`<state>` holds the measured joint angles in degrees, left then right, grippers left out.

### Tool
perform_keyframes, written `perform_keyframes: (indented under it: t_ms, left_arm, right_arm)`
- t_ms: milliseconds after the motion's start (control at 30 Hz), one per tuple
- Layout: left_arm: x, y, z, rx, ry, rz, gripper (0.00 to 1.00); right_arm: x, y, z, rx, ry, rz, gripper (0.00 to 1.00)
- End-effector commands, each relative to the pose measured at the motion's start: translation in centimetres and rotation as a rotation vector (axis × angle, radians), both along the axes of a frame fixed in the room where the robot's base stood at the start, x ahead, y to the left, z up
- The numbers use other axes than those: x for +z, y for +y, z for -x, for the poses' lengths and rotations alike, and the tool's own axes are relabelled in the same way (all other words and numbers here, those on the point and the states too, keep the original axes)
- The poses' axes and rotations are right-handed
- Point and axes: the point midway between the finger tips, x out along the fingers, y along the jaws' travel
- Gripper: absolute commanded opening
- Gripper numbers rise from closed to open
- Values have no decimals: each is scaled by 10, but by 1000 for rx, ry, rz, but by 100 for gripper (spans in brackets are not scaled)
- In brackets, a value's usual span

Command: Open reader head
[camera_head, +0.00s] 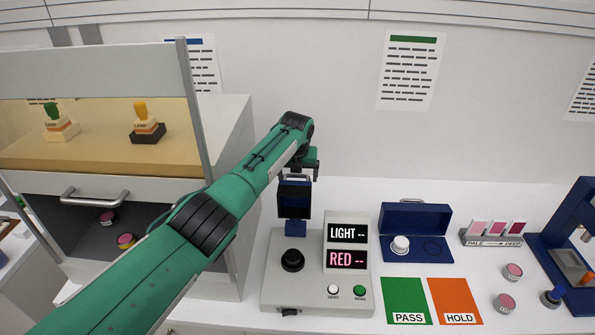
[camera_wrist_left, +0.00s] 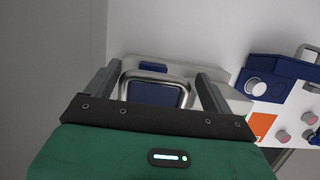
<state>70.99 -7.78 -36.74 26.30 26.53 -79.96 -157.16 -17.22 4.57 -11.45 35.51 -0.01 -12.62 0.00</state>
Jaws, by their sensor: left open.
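The reader (camera_head: 315,293) is a grey console with displays reading LIGHT -- and RED -- and a round black port (camera_head: 292,260). Its dark blue reader head (camera_head: 293,203) stands raised above the back of the base, on a blue mount, and the port is uncovered. My left gripper (camera_head: 308,165) is at the top of the head, partly hidden by my arm. In the left wrist view, its open fingers (camera_wrist_left: 159,75) stand either side of the head's silver handle (camera_wrist_left: 155,76); I cannot tell whether they touch it. My right gripper is not in view.
Right of the reader are a blue case (camera_head: 418,250) with a white-topped piece, green PASS (camera_head: 405,298) and orange HOLD (camera_head: 453,298) cards, a shade rack (camera_head: 492,238) and pink-topped jars (camera_head: 506,302). A glass-fronted cabinet (camera_head: 228,130) stands close on the left.

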Motion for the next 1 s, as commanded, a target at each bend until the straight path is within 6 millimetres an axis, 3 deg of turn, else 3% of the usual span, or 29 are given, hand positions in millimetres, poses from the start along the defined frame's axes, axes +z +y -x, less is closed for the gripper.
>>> perform_keyframes:
  t_ms: [33, 300, 867, 1000]
  left_arm:
    - [11, 0, 1, 0, 0, 0, 86]
    - [31, 0, 7, 0, 1, 0, 86]
    - [40, 0, 9, 4, -1, 4, 86]
    - [62, 7, -6, 56, -50, 64, 86]
  right_arm:
    - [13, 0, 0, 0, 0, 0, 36]
    - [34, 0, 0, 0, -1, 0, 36]
    - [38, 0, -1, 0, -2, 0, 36]
    - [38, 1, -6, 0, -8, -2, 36]
